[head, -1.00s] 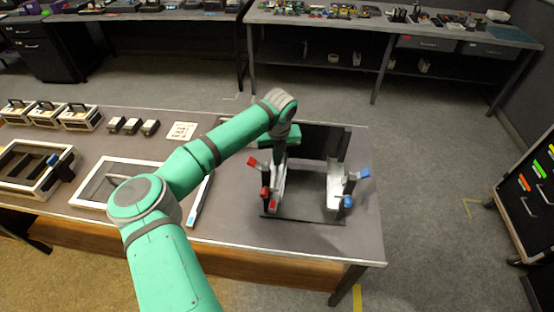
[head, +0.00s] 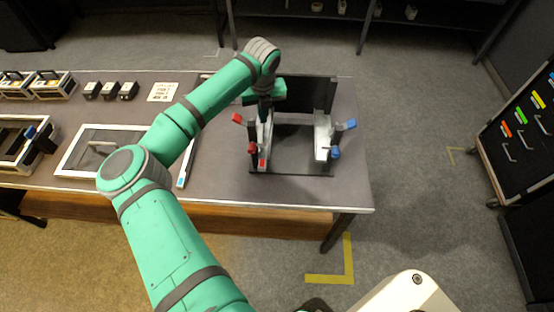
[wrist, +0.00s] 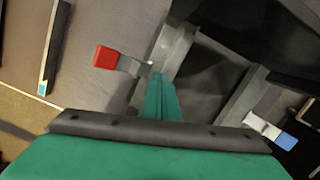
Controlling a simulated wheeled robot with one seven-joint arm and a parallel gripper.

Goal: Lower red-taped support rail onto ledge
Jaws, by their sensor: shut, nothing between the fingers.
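A dark fixture on the table has two pale grey rails. The left rail (head: 268,132) carries red-ended parts, including a red-tipped lever (head: 237,118) that sticks out left; this lever also shows in the wrist view (wrist: 106,57). The right rail (head: 321,138) carries blue-ended parts, with a blue tip (head: 351,124) at its right. My gripper (head: 265,106) is above the far end of the left rail, pointing down. In the wrist view its green fingers (wrist: 160,98) are together and empty, over or beside the left rail. Contact and the ledge cannot be made out.
A black panel (head: 310,93) stands at the fixture's back. A white-framed tray (head: 75,157) is farther left. A drawer cabinet (head: 520,125) stands right, across open floor.

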